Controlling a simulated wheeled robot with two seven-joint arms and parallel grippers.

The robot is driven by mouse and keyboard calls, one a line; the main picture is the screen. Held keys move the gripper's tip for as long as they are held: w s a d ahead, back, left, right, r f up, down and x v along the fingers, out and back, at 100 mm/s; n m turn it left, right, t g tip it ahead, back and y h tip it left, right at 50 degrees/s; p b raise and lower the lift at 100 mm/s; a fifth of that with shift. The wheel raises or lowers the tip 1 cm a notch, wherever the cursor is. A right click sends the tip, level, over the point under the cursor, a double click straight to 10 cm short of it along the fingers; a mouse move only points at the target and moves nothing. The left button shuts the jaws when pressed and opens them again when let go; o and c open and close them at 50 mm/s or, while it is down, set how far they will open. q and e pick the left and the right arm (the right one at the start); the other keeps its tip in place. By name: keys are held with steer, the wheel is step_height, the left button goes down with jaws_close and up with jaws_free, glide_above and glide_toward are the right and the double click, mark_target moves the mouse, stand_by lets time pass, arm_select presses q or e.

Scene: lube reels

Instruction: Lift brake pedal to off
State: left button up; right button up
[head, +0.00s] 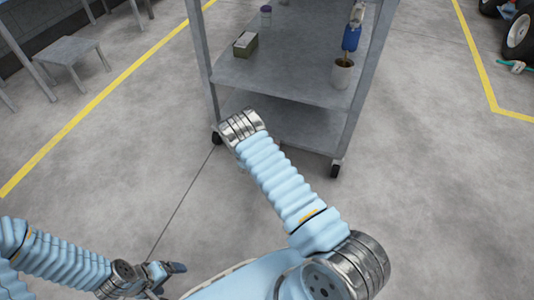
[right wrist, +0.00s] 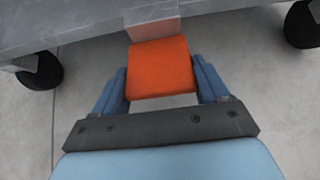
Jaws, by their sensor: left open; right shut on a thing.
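The brake pedal (right wrist: 161,69) is an orange block under the cart's lower edge in the right wrist view, attached to a grey bracket (right wrist: 152,31). My right gripper (right wrist: 163,82) has its blue fingers on both sides of the pedal and is shut on it. In the head view the right gripper is hidden beyond my arm at the cart's base. My left gripper (head: 168,275) is low at the lower left in the head view, open and empty, away from the cart.
A grey shelf cart (head: 285,75) on casters (head: 337,170) stands ahead. A grey stool (head: 68,50) is at left.

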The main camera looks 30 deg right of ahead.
steer(key=shift+d+r+g+y, duration=0.1)
steer(key=shift+r+g+y, duration=0.2)
steer(key=shift+y, duration=0.2)
steer(key=o, duration=1.5)
steer(key=p+v, duration=0.2)
steer(key=v, duration=1.1)
steer(key=shift+r, duration=0.45)
